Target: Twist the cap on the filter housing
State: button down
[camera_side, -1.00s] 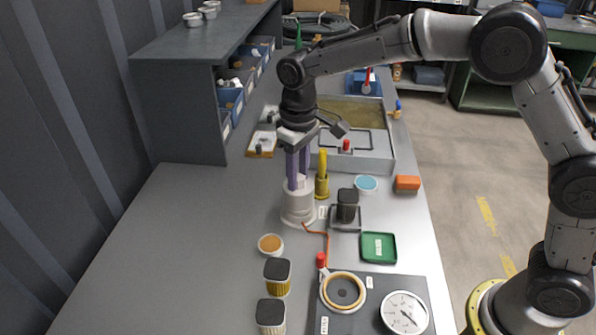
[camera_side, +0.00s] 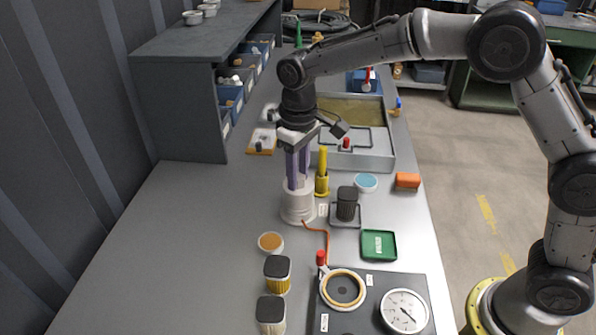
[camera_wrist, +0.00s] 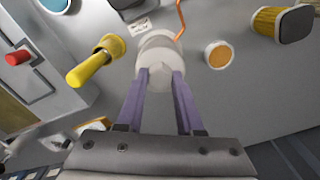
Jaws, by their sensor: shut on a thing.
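The white filter housing (camera_side: 298,211) stands upright on the grey bench, with its white cap (camera_side: 298,184) on top. The cap (camera_wrist: 160,77) also shows in the wrist view between the purple fingers. My gripper (camera_side: 298,178) points straight down over the housing, its two fingers closed against the sides of the cap. In the wrist view my gripper (camera_wrist: 160,80) has one finger on each side of the cap. The lower part of the housing is partly hidden behind the cap in the wrist view.
A yellow-handled tool in a holder (camera_side: 322,180) stands close to the right of the housing. A dark-capped filter (camera_side: 347,205) sits in a small tray to the right. An orange-filled dish (camera_side: 270,243) and a green tray (camera_side: 378,246) lie nearer. The bench to the left is clear.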

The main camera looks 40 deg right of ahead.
jog(key=m, duration=0.5)
dwell(0.3)
jog(key=shift+m, duration=0.3)
jog(key=m, duration=0.4)
jog(key=shift+m, duration=0.4)
jog(key=m, duration=0.5)
jog(key=shift+m, duration=0.3)
